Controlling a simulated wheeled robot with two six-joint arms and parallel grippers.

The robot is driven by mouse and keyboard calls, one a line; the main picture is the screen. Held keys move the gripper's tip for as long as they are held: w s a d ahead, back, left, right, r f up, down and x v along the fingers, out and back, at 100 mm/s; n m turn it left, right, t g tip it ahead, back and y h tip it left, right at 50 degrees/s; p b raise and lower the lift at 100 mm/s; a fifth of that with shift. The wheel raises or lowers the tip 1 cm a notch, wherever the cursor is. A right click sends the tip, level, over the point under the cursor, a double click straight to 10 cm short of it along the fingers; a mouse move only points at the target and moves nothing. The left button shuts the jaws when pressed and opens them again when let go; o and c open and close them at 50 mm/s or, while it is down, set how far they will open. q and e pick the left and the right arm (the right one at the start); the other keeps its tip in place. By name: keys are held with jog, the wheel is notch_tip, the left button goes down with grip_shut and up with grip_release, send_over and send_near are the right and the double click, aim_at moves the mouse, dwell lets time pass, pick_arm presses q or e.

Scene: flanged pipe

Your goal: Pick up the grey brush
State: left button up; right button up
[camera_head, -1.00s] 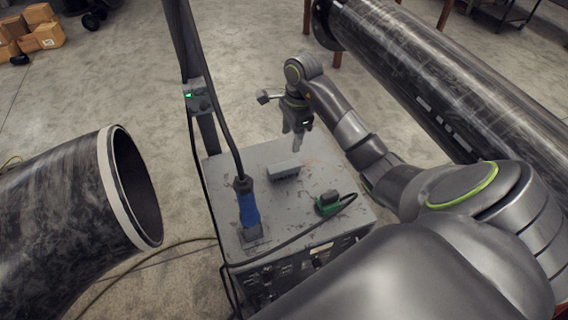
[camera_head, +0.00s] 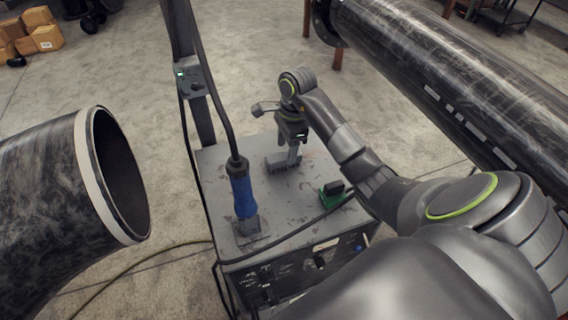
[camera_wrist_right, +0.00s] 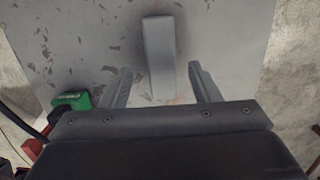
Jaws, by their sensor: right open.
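The grey brush (camera_head: 274,164) lies on the scuffed grey top of a metal box (camera_head: 216,180), partly hidden by my gripper in the head view. In the right wrist view the brush (camera_wrist_right: 159,55) points lengthwise toward my gripper, its near end between the two fingers. My right gripper (camera_head: 293,164) is open, pointing down at the brush. In the wrist view gaps show between the brush and both fingers of the gripper (camera_wrist_right: 160,85). My left gripper is not in view.
A blue-handled tool (camera_head: 242,195) with a cable stands on the box left of the brush. A green item (camera_head: 334,194) with a black cable lies on the right. A dark post rises behind. Large black pipes (camera_head: 60,200) lie on the left and upper right.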

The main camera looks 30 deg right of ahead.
aim_at(284, 155)
jog(key=f+b, duration=0.1)
jog(key=f, duration=0.1)
jog(key=f+b, duration=0.1)
jog(key=f, duration=0.1)
jog(key=shift+w+a+b, duration=0.15)
jog(key=shift+a+b, duration=0.15)
jog(key=shift+b, duration=0.05)
jog(key=shift+f, duration=0.4)
jog(key=shift+c, duration=0.2)
jog(key=c, duration=1.1)
jog(key=shift+o, duration=0.2)
jog(key=shift+r, duration=0.2)
jog(key=shift+r, duration=0.25)
notch_tip(284, 155, up, 9)
jog(key=p, duration=0.8)
jog(key=shift+r+p, duration=0.1)
jog(key=shift+p, duration=0.2)
